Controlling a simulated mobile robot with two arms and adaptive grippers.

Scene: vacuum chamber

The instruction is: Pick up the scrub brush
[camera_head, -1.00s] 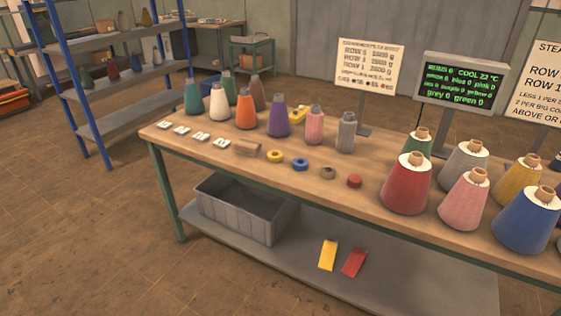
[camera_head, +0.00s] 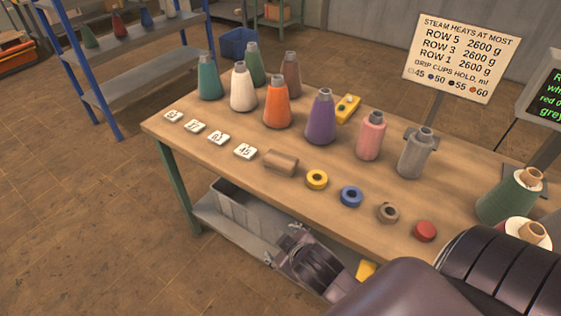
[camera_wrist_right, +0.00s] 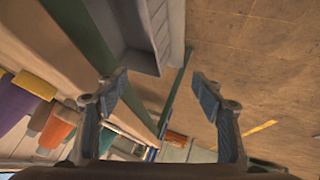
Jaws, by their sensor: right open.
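A brown, rounded block (camera_head: 281,162), which looks like the scrub brush, lies on the wooden tabletop (camera_head: 235,177) near its front edge, between the white number tiles and the yellow ring. Its bristles cannot be made out. My right gripper (camera_head: 281,244) is in front of the table, below and apart from the block. In the right wrist view my right gripper (camera_wrist_right: 159,86) is open with nothing between its fingers. The block cannot be made out in that view. My left gripper is not in view.
Several coloured cones, such as the purple one (camera_head: 320,118), stand behind the block. A yellow ring (camera_head: 316,180), a blue ring (camera_head: 351,197) and white tiles (camera_head: 245,151) lie beside it. A grey bin (camera_head: 232,211) sits on the lower shelf.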

